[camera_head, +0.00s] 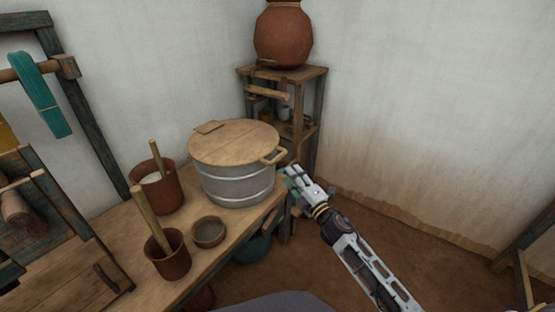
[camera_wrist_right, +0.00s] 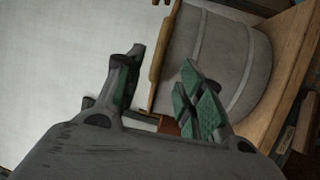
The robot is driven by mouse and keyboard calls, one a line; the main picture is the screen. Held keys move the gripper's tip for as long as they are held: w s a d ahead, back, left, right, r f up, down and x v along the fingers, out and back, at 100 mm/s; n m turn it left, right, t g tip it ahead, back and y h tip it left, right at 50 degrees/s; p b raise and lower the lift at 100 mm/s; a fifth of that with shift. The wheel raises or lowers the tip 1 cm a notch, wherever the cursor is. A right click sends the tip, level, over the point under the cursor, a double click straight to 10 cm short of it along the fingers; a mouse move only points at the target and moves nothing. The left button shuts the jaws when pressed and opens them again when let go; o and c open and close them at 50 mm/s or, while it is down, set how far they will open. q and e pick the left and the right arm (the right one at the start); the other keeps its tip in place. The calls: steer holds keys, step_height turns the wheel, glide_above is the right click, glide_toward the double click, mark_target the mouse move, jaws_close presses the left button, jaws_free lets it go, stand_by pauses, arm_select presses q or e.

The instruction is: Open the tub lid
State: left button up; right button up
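The tub (camera_head: 237,185) is a grey metal-banded vessel standing on the wooden bench. My right gripper (camera_head: 290,177) is just right of the tub, slightly below the handle. In the right wrist view my right gripper (camera_wrist_right: 161,60) has its green-padded fingers spread apart. The tan lid edge (camera_wrist_right: 163,55) shows beyond the gap, with the tub wall (camera_wrist_right: 220,50) behind one finger. No grip on the handle is visible.
Two brown pots with sticks (camera_head: 155,185) (camera_head: 170,258) and a small bowl (camera_head: 208,231) stand left of and before the tub on the bench (camera_head: 125,235). A shelf (camera_head: 283,75) with a clay jar (camera_head: 283,38) stands behind. Open floor lies right.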

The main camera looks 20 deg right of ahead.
mark_target(278, 156)
arm_select(q)
steer(key=shift+d+f+h+b, duration=0.2)
steer(key=shift+f+b, duration=0.15)
steer(key=shift+f, duration=0.5)
steer(key=shift+d+f+h+b, duration=0.1)
steer(key=shift+d+f+b, duration=0.15)
steer(key=shift+f, duration=0.6)
arm_select(e)
steer(key=shift+x, duration=5.3)
arm_select(q)
steer(key=shift+w+r, duration=0.1)
arm_select(e)
steer(key=shift+f, duration=0.1)
arm_select(q)
steer(key=shift+r, duration=0.1)
arm_select(e)
jaws_close()
